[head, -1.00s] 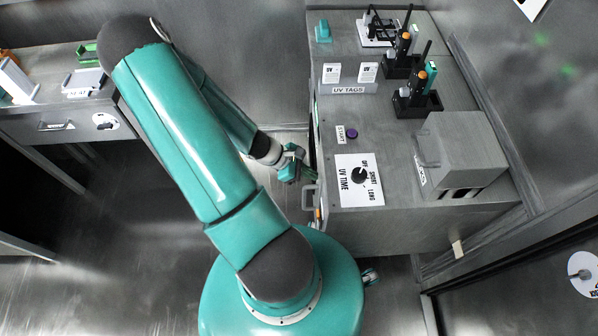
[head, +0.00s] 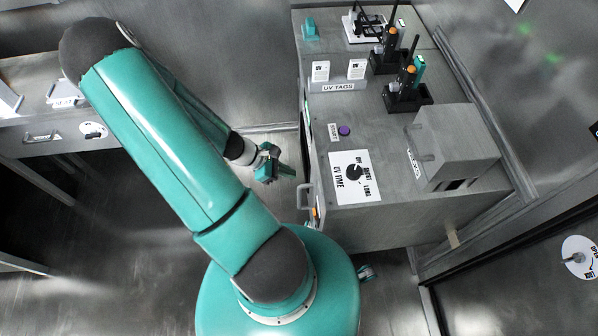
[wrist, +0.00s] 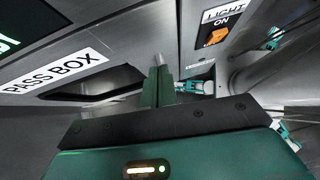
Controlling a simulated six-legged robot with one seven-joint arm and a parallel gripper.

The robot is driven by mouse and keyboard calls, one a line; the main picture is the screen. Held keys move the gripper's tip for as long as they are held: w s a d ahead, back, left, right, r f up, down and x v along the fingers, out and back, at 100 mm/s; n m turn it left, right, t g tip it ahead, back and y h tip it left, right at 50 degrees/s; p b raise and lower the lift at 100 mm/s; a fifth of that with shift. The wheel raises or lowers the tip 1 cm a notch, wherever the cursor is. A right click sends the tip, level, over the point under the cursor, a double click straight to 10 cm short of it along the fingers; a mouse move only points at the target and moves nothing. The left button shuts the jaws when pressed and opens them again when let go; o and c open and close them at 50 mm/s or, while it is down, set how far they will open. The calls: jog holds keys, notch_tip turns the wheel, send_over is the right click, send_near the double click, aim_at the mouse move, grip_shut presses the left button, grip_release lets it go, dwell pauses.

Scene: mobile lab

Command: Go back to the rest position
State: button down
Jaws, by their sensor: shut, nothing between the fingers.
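My gripper (head: 280,168) is teal and hangs at the end of my folded arm, left of the grey cabinet, in the head view. A small gap of floor shows between it and the cabinet's left side. In the wrist view my gripper's fingers (wrist: 158,88) are together with nothing between them. Beyond them is a grey front with a dark opening under a PASS BOX label (wrist: 55,70). An orange switch (wrist: 215,37) under a LIGHT ON label is at the upper right.
The cabinet top carries a UV TIME dial (head: 354,172), a purple START button (head: 344,130), UV tags (head: 338,86), black holders with handheld devices (head: 408,98) and a grey box (head: 455,145). A bench (head: 40,130) stands at the left. Floor (head: 120,210) between is clear.

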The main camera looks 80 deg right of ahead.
jog(key=v, duration=0.8)
jog(key=shift+a, duration=0.4)
jog(key=shift+w+r, duration=0.1)
jog(key=shift+r, duration=0.05)
jog(key=w+a+r+m+t, duration=0.1)
jog(key=w+a+r+t, duration=0.3)
jog(key=w+a+r, duration=0.3)
jog(key=w+a+r+m+t, duration=0.1)
jog(key=w+a+r+t, duration=0.4)
jog(key=w+r, duration=0.45)
jog(key=a+r+t+y, duration=0.1)
jog(key=a+r+t, duration=0.4)
jog(key=a+r, duration=1.1)
jog(key=a, duration=0.3)
jog(key=shift+s+r+t+y, duration=0.35)
jog(key=shift+t+y, duration=0.05)
